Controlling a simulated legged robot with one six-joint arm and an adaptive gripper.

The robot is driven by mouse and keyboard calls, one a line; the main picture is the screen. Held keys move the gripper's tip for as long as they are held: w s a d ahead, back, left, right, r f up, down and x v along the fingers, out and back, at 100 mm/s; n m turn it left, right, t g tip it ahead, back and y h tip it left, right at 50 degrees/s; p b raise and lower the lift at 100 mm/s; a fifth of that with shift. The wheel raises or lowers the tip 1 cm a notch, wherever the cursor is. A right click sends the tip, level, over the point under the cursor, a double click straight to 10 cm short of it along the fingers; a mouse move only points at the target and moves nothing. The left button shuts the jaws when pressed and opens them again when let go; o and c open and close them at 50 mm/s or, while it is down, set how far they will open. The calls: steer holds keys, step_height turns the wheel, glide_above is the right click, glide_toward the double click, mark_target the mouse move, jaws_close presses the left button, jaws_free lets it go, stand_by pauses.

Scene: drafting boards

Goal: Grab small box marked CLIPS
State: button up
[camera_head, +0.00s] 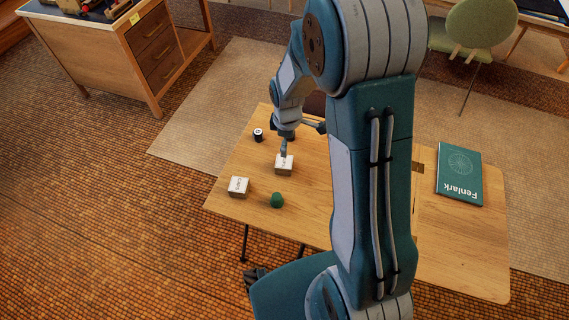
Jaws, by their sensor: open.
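Two small white boxes with dark lettering stand on the wooden table. One box (284,168) is directly below my gripper, and the other box (238,187) is nearer the table's left front edge. The lettering on both is too small and turned to read surely, so I cannot tell which is marked CLIPS. My gripper (284,151) is open and points down at the top of the box under it. I cannot tell whether its fingers touch that box or are around it.
A dark green object (277,200) sits close in front of the boxes. A small black-and-white cylinder (258,135) stands behind them. A green book marked Fenlark (460,174) lies on the right of the table (460,265). My arm hides the table's middle.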

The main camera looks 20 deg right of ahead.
mark_target(284, 161)
steer(key=shift+w+f+n, duration=0.1)
steer(key=shift+f+n, duration=0.2)
steer(key=shift+f, duration=0.65)
step_height(284, 161, down, 5)
steer(key=shift+a+f, duration=0.15)
steer(key=shift+f, duration=0.05)
steer(key=shift+w+a+f, duration=0.1)
steer(key=shift+w+f, duration=0.1)
steer(key=shift+f, duration=1.15)
steer(key=shift+w+f, duration=0.2)
steer(key=shift+f, duration=1.15)
steer(key=c, duration=1.1)
